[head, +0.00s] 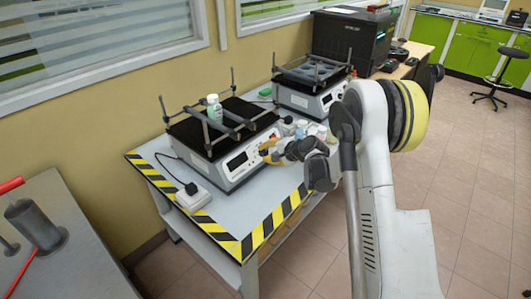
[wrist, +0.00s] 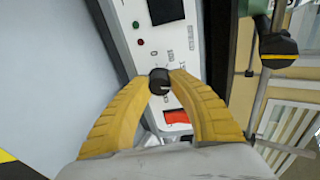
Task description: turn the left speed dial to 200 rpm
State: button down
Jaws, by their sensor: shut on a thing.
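The near shaker (head: 225,140) stands on the table with its white front panel (head: 245,158) facing me. In the wrist view, a black round dial (wrist: 159,80) with a light pointer mark sits on the panel (wrist: 150,45). The yellow fingers of my gripper (wrist: 160,82) are closed around this dial, one on each side. In the head view my gripper (head: 266,150) is at the right part of the near shaker's front. The dial is hidden there by the fingers. The scale marks beside the dial are too small to read for certain.
A red switch (wrist: 177,117) lies close to the dial. A white bottle (head: 214,108) stands on the near shaker between its bars. A second shaker (head: 310,95) stands behind. A white plug box (head: 193,197) lies at the table's front left. Small containers (head: 301,127) stand right of the near shaker.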

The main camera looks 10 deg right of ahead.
jog(key=shift+m, duration=0.5)
jog(key=c, duration=1.1)
grip_release()
jog(key=shift+c, duration=0.2)
jog(key=v, duration=1.2)
jog(key=shift+w+r, duration=0.1)
